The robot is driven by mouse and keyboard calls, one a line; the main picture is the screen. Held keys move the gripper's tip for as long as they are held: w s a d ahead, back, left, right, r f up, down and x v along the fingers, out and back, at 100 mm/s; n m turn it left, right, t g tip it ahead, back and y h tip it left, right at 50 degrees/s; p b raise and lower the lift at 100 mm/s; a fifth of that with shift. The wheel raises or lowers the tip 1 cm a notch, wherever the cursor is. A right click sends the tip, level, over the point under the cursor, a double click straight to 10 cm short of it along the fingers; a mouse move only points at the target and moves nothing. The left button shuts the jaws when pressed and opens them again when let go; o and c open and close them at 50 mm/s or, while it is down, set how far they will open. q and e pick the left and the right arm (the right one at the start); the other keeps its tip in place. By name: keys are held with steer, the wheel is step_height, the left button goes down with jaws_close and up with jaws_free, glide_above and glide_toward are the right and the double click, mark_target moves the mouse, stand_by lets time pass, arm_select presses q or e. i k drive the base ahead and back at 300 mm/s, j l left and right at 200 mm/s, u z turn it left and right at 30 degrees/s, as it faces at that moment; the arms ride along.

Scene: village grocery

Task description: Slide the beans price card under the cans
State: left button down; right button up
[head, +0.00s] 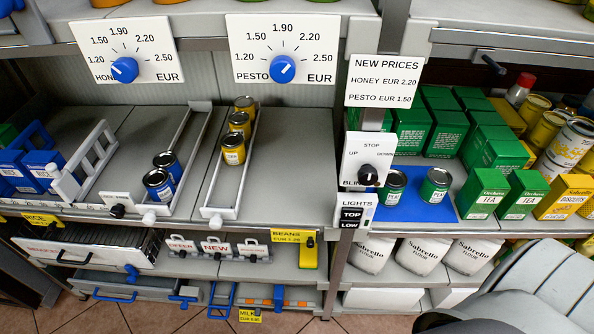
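The yellow beans price card (293,236), reading "BEANS EUR 1.20", sits at the front edge of the middle shelf, below the row of cans. Yellow-labelled cans (234,149) stand in a line in a white-railed lane on that shelf. Two blue-labelled cans (158,185) stand in the lane to the left. Two more cans (435,186), with dark and green labels, stand on a blue mat (413,210) at the right. Can labels are too small to read, so I cannot tell which hold beans. Neither gripper is in view.
Price dials for honey (124,69) and pesto (282,69) hang above. A lift switch panel (368,162) and a lights panel (355,212) stand between the bays. Green tea boxes (412,128) fill the right shelf. The shelf right of the yellow cans (290,170) is clear.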

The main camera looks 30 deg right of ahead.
mark_target(308, 236)
steer(key=z, duration=0.85)
